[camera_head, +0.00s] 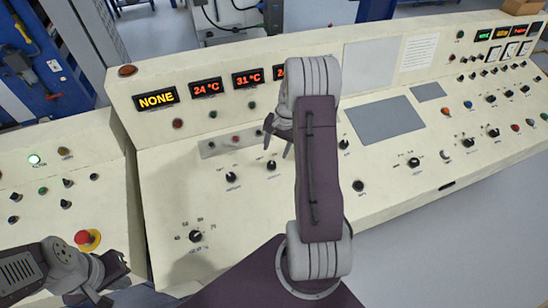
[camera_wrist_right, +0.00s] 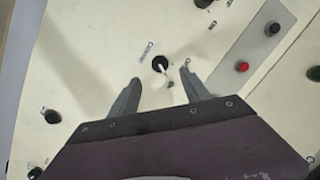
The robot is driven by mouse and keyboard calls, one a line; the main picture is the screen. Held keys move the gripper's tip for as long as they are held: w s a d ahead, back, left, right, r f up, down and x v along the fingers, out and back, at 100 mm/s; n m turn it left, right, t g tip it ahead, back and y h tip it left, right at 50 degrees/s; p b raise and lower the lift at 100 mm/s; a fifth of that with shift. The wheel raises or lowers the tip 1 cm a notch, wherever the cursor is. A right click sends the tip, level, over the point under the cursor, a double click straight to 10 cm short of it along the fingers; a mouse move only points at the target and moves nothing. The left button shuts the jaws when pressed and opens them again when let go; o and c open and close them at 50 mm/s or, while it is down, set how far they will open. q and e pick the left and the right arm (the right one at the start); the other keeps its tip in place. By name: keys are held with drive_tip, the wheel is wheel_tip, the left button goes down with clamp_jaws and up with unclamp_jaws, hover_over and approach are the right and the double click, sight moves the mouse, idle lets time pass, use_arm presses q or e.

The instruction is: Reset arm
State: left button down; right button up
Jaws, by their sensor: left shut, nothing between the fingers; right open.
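My right gripper (camera_head: 277,137) is over the sloping cream control panel (camera_head: 350,180), its arm crossing the middle of the head view. In the right wrist view, the same gripper (camera_wrist_right: 160,84) has its two grey fingers apart and empty. A black knob with a white pointer (camera_wrist_right: 160,64) shows in the gap at the fingertips; I cannot tell whether they touch it. My left gripper (camera_head: 103,286) is at the lower left, low in front of the left panel section (camera_head: 90,165). It is shut and holds nothing.
A red emergency button on a yellow base (camera_head: 87,239) is close to my left gripper. A grey plate with buttons (camera_head: 222,142) lies left of my right gripper. Displays (camera_head: 157,99) line the panel's raised back. Open floor (camera_head: 450,250) lies at the lower right.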

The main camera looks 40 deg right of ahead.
drive_tip(key=shift+r, duration=0.3)
